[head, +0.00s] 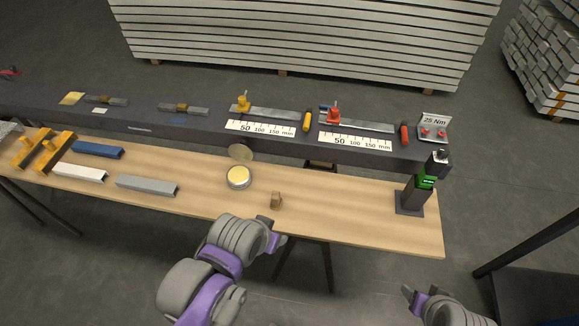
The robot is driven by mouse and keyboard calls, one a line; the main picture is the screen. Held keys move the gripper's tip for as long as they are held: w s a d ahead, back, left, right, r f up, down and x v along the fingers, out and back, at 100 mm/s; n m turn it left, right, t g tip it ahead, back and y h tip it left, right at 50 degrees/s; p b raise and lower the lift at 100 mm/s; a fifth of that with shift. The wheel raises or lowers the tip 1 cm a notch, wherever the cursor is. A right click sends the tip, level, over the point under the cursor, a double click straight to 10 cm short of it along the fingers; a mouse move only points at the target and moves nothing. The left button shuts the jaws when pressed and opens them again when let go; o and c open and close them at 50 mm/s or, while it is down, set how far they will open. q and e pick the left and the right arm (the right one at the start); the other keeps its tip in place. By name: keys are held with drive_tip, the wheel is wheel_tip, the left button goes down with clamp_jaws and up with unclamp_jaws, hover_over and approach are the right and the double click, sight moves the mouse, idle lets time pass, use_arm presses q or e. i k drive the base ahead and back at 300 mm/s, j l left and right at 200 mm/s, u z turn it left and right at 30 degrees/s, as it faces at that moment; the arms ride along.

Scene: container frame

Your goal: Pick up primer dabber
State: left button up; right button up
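A small brown block-like piece (276,201), which looks like the primer dabber, stands on the wooden bench top near its front edge. A round tin (238,178) with pale yellow contents sits to its left, its lid (241,153) standing open behind it. My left gripper (276,238) is just in front of the bench edge, below the brown piece in the picture and apart from it. My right gripper (411,296) is low at the right, away from the bench. The finger gap of neither gripper shows clearly.
A long dark beam (210,132) runs along the back of the bench (330,215), carrying clamps, rulers and screwdriver-like tools. A black stand with a green display (425,182) is at the right end.

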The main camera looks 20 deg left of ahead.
sight(276, 200)
drive_tip(key=i+l+u, duration=0.25)
drive_tip(key=l+u, duration=0.25)
drive_tip(key=l, duration=0.2)
drive_tip(key=i+l+u, duration=0.25)
drive_tip(key=l, duration=0.15)
drive_tip(key=l+u, duration=0.25)
drive_tip(key=k+l, duration=0.05)
drive_tip(key=l, duration=0.05)
